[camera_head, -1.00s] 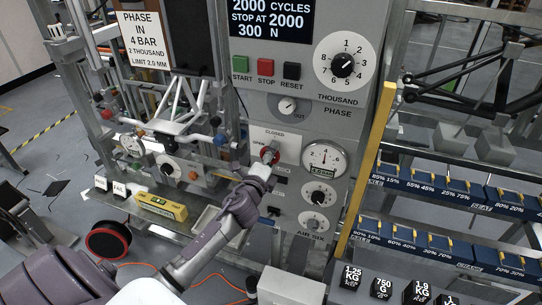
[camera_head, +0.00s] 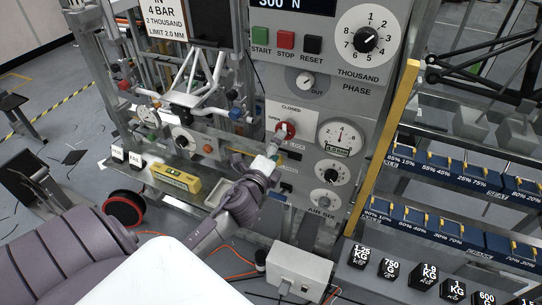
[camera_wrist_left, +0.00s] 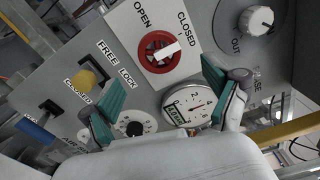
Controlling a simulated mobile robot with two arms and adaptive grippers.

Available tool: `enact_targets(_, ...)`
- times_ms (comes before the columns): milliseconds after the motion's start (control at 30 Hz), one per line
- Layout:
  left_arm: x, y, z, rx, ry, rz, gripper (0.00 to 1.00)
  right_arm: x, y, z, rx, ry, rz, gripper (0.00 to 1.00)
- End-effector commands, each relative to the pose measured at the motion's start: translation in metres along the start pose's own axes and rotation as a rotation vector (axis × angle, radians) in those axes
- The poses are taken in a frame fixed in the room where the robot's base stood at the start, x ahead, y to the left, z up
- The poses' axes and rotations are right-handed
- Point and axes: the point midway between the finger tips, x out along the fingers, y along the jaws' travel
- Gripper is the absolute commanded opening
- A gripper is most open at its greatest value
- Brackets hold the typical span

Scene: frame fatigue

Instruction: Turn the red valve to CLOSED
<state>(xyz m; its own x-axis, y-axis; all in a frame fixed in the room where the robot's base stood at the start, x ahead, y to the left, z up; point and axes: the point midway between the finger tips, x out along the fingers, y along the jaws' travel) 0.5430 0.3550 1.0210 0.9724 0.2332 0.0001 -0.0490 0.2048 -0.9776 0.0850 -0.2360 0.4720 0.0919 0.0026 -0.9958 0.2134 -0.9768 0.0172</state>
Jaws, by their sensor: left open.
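The red valve (camera_head: 287,130) is a round knob on a white plate of the grey panel, with CLOSED above it and OPEN to its left in the head view. In the left wrist view the valve (camera_wrist_left: 147,46) carries a white bar that points roughly toward the CLOSED label (camera_wrist_left: 186,22). My left gripper (camera_head: 276,147) is just in front of and below the valve. In the left wrist view the gripper (camera_wrist_left: 162,82) is open, its teal fingers wide apart and nothing between them; the valve shows beyond the tips. My right gripper is not in view.
A pressure gauge (camera_head: 340,136) is right of the valve, with dials (camera_head: 332,172) below. FREE/LOCK and other switches (camera_wrist_left: 88,78) sit near the left finger. A yellow post (camera_head: 389,140) stands to the right. A grey box (camera_head: 299,268) is below the panel.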

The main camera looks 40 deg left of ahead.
Motion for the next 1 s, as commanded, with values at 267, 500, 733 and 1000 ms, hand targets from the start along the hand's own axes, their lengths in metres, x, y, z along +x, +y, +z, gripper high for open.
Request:
enact_targets(267,-0.042,0.000,0.000,-0.001,-0.001,0.001,0.88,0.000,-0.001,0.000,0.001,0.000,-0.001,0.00)
enact_targets(500,-0.048,0.000,0.000,0.001,0.000,0.000,0.88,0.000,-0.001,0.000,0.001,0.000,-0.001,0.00)
enact_targets(733,-0.047,0.000,0.000,0.001,0.000,0.000,0.88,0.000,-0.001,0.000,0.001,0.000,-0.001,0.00)
enact_targets(1000,-0.047,0.012,-0.003,-0.018,0.005,0.026,0.88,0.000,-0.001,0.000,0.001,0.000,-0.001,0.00)
